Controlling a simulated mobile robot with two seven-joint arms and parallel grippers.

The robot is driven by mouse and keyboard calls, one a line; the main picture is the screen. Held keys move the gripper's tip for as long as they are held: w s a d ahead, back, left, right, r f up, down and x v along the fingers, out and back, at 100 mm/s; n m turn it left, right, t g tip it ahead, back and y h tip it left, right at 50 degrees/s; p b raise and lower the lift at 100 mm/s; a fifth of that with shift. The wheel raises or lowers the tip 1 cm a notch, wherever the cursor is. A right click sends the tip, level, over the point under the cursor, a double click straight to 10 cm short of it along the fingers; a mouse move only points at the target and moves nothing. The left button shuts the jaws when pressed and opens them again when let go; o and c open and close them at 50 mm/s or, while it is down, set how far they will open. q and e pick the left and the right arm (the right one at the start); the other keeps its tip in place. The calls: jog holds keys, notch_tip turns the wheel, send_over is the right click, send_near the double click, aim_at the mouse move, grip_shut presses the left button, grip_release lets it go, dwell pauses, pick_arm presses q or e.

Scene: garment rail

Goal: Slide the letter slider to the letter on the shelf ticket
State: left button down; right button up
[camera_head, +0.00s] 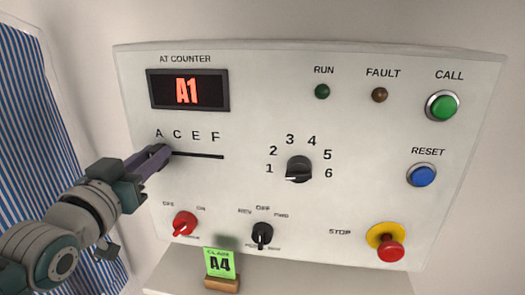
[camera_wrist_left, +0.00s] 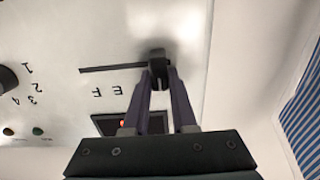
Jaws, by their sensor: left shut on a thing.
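The letter slider's dark slot (camera_head: 200,155) runs under the letters A, C, E and F on the pale panel. My left gripper (camera_head: 163,153) is at the left end of this slot, just below and between A and C, and hides the knob in the head view. In the left wrist view the fingers (camera_wrist_left: 159,80) are shut on the dark slider knob (camera_wrist_left: 157,56), at the slot's right end there. The green shelf ticket (camera_head: 220,264) reads A4 and stands upright on a small wooden holder. My right gripper is not in view.
The display (camera_head: 187,90) reads A1. A numbered dial (camera_head: 299,170) is right of the slot. A red switch (camera_head: 184,223) and a black switch (camera_head: 262,235) sit below. Green, blue and red buttons are at the right. A striped garment (camera_head: 30,110) hangs at the left.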

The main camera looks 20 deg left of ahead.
pick_arm(q)
jog(key=shift+s+a, duration=0.1)
jog(key=shift+a, duration=0.25)
jog(key=c, duration=0.7)
grip_release()
jog(key=shift+a, duration=0.1)
jog(key=b+v, duration=0.1)
jog(key=v, duration=0.9)
